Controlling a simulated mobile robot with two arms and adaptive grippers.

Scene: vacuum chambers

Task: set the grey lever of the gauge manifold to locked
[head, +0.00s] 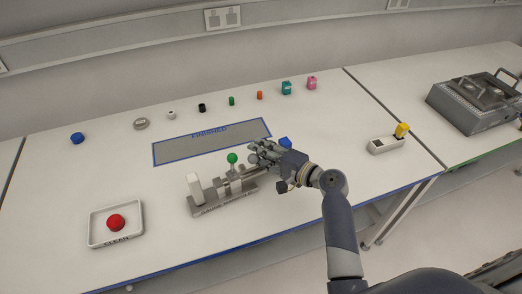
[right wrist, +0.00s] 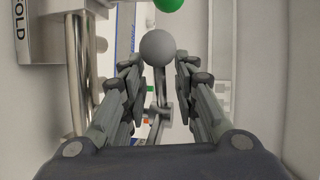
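The gauge manifold (head: 222,198) stands on the bench in the head view, with a white upright block at its left end and a green ball knob (head: 232,158) on top. Its lettered edge and metal pipes (right wrist: 75,60) show at the left of the right wrist view. The grey lever's ball knob (right wrist: 157,48) is between the fingertips of my right gripper (right wrist: 155,66), with small gaps on both sides. My right gripper (head: 258,155) is open at the manifold's right end and hides part of it in the head view. My left gripper is out of view.
A tray marked CLEAN (head: 93,236) holds a red ball (head: 116,222) at left. A FINISHED mat (head: 205,145) lies behind the manifold. A blue object (head: 285,142) sits just behind my gripper. Several small parts line the back. A grey box with a yellow piece (head: 402,130) stands right.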

